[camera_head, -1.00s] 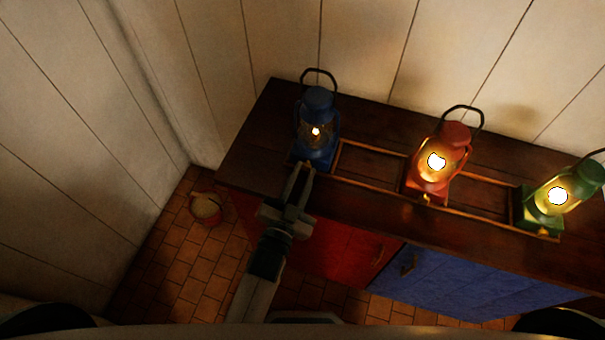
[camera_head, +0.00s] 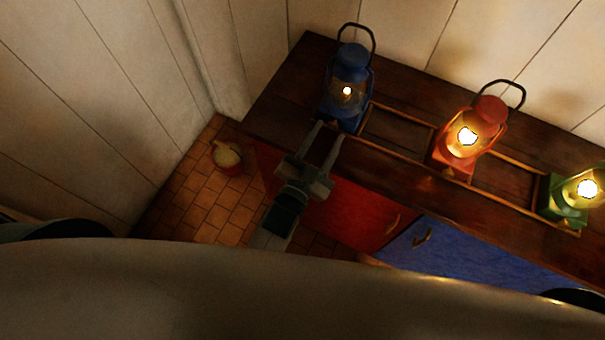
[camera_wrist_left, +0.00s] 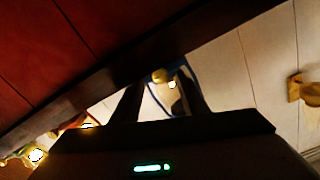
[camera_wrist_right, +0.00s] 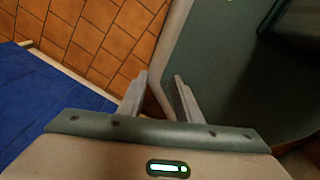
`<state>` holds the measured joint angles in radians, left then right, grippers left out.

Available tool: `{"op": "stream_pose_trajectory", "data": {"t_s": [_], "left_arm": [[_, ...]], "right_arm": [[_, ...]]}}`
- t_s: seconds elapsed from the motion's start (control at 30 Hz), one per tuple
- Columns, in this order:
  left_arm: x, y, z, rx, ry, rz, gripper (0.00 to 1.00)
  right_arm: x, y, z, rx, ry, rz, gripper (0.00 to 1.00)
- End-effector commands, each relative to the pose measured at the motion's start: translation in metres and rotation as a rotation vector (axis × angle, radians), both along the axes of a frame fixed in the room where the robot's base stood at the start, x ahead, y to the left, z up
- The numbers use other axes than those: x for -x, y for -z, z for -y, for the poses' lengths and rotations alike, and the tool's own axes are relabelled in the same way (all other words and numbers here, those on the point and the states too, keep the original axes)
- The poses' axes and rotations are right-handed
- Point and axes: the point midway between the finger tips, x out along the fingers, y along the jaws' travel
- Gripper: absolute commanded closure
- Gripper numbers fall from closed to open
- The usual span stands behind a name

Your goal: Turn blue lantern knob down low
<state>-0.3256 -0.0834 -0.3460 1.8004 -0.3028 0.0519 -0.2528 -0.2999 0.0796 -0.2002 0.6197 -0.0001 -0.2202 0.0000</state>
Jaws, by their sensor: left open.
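The blue lantern (camera_head: 347,92) stands upright at the left end of the dark wooden counter, with a small, dim flame inside its glass. My left gripper (camera_head: 328,132) is open in front of the lantern's base, its fingers pointing at it. In the left wrist view, a small brass knob (camera_wrist_left: 160,76) shows between and just beyond the open fingertips, with part of the blue lantern (camera_wrist_left: 182,72) behind it. The knob is hidden in the head view. My right gripper (camera_wrist_right: 160,78) is open and empty in the right wrist view, away from the lanterns.
A red lantern (camera_head: 468,137) and a green lantern (camera_head: 572,192) stand to the right, both bright, along a wooden rail frame (camera_head: 398,144). Below are red (camera_head: 350,208) and blue (camera_head: 455,252) cupboard doors. A small bucket (camera_head: 227,157) stands on the tiled floor.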

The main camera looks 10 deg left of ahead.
Motion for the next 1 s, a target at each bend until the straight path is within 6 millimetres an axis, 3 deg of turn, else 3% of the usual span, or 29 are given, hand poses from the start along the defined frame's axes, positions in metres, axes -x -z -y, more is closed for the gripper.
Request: {"op": "stream_pose_trajectory", "data": {"t_s": [0.8, 1.0], "left_arm": [[0.133, 0.003, -0.044, 0.0, 0.0, -0.002, 0.6], [0.151, 0.002, -0.05, -0.001, 0.0, -0.002, 0.6]], "right_arm": [[0.002, 0.038, 0.001, 0.002, 0.001, -0.004, 0.69], [-0.018, 0.038, -0.005, -0.01, -0.002, 0.044, 0.69]]}}
